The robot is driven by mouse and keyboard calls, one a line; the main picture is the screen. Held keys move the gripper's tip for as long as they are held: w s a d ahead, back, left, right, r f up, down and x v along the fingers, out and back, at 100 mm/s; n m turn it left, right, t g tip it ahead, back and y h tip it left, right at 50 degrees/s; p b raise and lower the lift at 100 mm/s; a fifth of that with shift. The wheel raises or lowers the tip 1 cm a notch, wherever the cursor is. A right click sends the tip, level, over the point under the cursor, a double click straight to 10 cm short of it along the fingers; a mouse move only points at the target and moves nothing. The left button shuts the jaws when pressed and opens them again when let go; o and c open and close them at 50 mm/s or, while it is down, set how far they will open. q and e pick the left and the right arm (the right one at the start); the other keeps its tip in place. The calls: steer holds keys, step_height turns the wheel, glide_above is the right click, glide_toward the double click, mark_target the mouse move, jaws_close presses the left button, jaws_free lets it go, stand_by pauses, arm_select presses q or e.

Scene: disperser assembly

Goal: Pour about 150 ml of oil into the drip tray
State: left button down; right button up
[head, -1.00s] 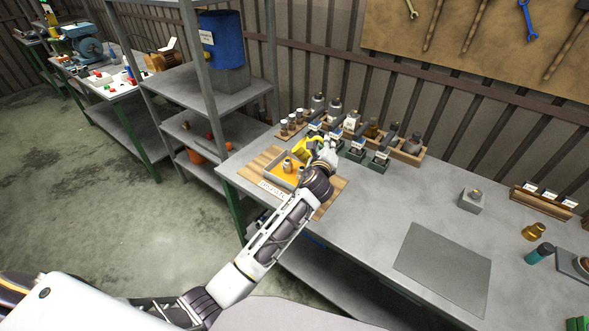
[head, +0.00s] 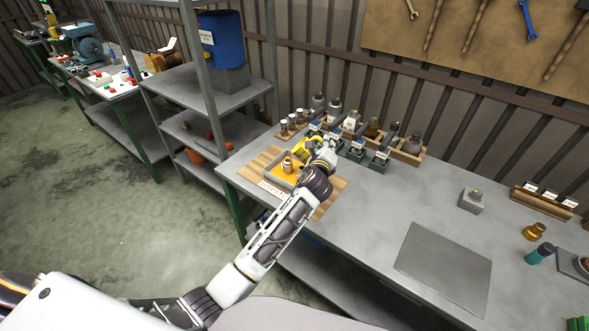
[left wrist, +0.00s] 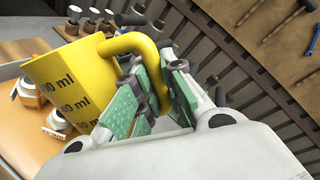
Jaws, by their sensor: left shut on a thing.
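A yellow measuring jug (head: 309,144) with black ml marks is at the far left end of the workbench. It also shows in the left wrist view (left wrist: 68,88), leaning somewhat. My left gripper (head: 326,154) is shut on the jug's handle (left wrist: 132,44); its green finger pads are around it. The jug is over or beside a shallow tray with an orange inside (head: 277,174), which appears to be the drip tray. The jug's inside and any oil stream are hidden. My right gripper is out of view.
Several bottles (head: 335,106) and small boxes in holders stand behind the tray. A blue drum (head: 221,40) is on the shelf at left. A grey mat (head: 445,265) and a small grey block (head: 471,200) lie to the right. The bench middle is clear.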

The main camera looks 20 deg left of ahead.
arm_select(q)
steer(key=shift+a+r, duration=0.1)
stand_by(0.8)
steer(key=shift+a+n, duration=0.15)
steer(key=shift+n, duration=0.15)
stand_by(1.0)
steer(key=shift+a+r, duration=0.1)
steer(key=shift+a, duration=0.05)
stand_by(1.1)
steer(key=shift+a+r+n+b, duration=0.1)
steer(key=shift+a+n+b, duration=0.15)
steer(key=shift+n, duration=0.25)
stand_by(1.5)
steer(key=shift+d, duration=0.15)
steer(key=shift+d+f+m+p, duration=0.25)
steer(key=shift+d+m+p, duration=0.3)
steer(key=shift+m, duration=0.55)
steer(key=shift+d+f+m+y, duration=0.3)
steer(key=shift+d+f+m, duration=0.2)
steer(key=shift+d+m, duration=0.35)
steer(key=shift+d+f+m, duration=0.1)
steer(key=shift+f+m, duration=0.05)
steer(key=shift+m, duration=0.1)
